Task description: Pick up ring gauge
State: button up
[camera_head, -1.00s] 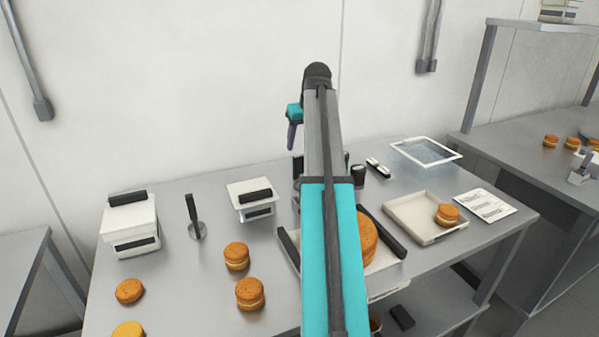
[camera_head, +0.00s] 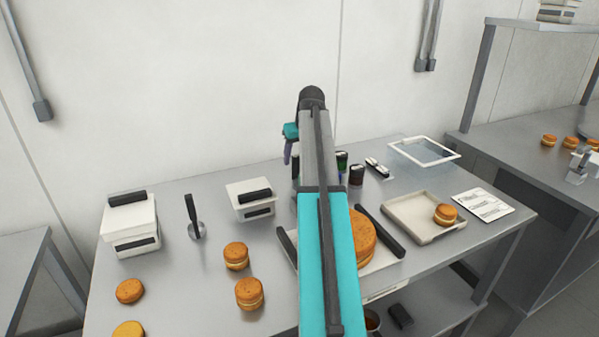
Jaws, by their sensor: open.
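I cannot pick out a ring gauge for certain; it may be hidden behind my arm. My gripper (camera_head: 289,148) shows only in part, left of the arm's far end, above the back of the table, with a dark purple finger pointing down. No object shows in its jaws. A small black and white item (camera_head: 377,168) lies at the back right of the table. An upright dark-handled tool with a round base (camera_head: 195,220) stands at the left.
The steel table (camera_head: 205,290) holds filled rounds (camera_head: 249,294), two white boxes (camera_head: 129,222) (camera_head: 250,200), a tray (camera_head: 412,219) with one round, and a white card (camera_head: 483,206). Small dark jars (camera_head: 356,175) stand behind my arm. A clear framed sheet (camera_head: 425,151) lies at the back right.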

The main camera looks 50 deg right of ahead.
aim_at(298, 164)
jog(key=shift+f, duration=0.1)
jog(key=shift+s+p+x, duration=0.1)
jog(key=shift+p+x, duration=0.15)
jog(key=shift+x, duration=1)
jog(key=shift+s+p+x, duration=0.15)
jog(key=shift+p+x, duration=0.1)
jog(key=shift+x, duration=1)
jog(key=shift+d, duration=0.1)
jog(key=c, duration=1.2)
jog(key=shift+o, duration=0.2)
jog(key=shift+r+b, duration=0.6)
jog(key=shift+r, duration=4.35)
